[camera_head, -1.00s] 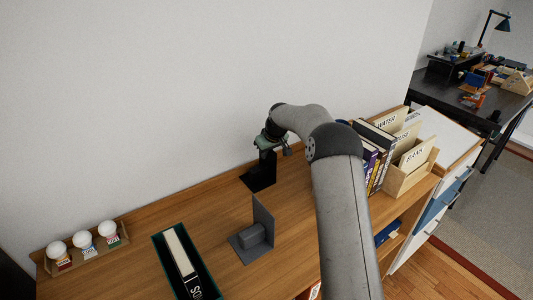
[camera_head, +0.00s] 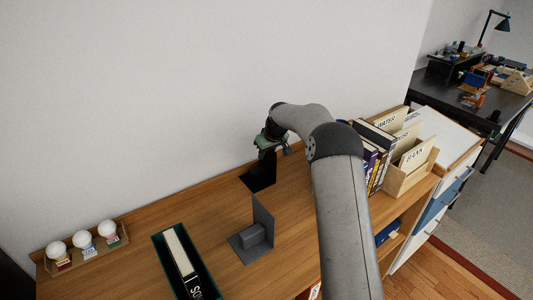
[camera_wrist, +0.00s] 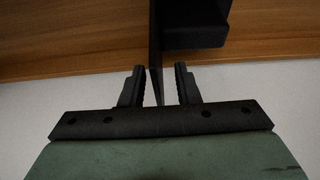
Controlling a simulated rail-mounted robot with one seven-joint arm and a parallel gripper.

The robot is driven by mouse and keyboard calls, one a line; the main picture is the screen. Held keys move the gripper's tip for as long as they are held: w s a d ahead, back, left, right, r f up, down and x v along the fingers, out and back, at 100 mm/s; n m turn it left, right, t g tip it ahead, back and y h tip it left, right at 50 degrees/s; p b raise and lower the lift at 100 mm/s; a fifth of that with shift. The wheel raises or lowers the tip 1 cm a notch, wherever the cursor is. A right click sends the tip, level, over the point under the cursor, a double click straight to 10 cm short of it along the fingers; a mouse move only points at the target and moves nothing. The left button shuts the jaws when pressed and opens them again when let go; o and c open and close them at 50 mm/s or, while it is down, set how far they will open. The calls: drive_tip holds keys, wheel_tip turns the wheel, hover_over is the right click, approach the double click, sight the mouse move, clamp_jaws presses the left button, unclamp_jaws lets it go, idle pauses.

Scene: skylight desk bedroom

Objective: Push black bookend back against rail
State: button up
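The black bookend (camera_head: 260,178) stands on the wooden shelf top near the wall, its flat base on the wood. My gripper (camera_head: 268,150) is above it, pointing down at its upright plate. In the wrist view, the bookend's thin upright plate (camera_wrist: 156,45) runs edge-on between my two fingers (camera_wrist: 160,86). A gap shows on each side of the plate, so the fingers are open around it. The low wooden rail (camera_head: 170,197) runs along the back edge by the wall. The contact between bookend and rail is hard to make out.
A grey bookend (camera_head: 250,238) stands in front of the black one. A dark green box (camera_head: 160,250) with a binder and a rack of white-topped bottles (camera_head: 90,258) are at left. Books (camera_head: 377,150) and a wooden file box (camera_head: 412,178) stand at right.

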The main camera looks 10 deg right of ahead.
drive_tip(key=b+v, duration=0.3)
drive_tip(key=v, duration=1.4)
drive_tip(key=shift+s+b, duration=0.15)
drive_tip(key=shift+b, duration=0.15)
drive_tip(key=s+a+f+m+g, duration=0.1)
drive_tip(key=s+f, duration=0.2)
drive_tip(key=s, duration=1.2)
drive_tip(key=s+a+f+m+g+h, duration=0.1)
drive_tip(key=s+a+f+m, duration=0.1)
drive_tip(key=s, duration=1.3)
drive_tip(key=s+a+f+m+g, duration=0.1)
drive_tip(key=s+f, duration=0.4)
drive_tip(key=s, duration=1)
drive_tip(key=shift+s+a+m+h, duration=0.2)
drive_tip(key=shift+s+m+h, duration=0.1)
drive_tip(key=shift+h, duration=0.1)
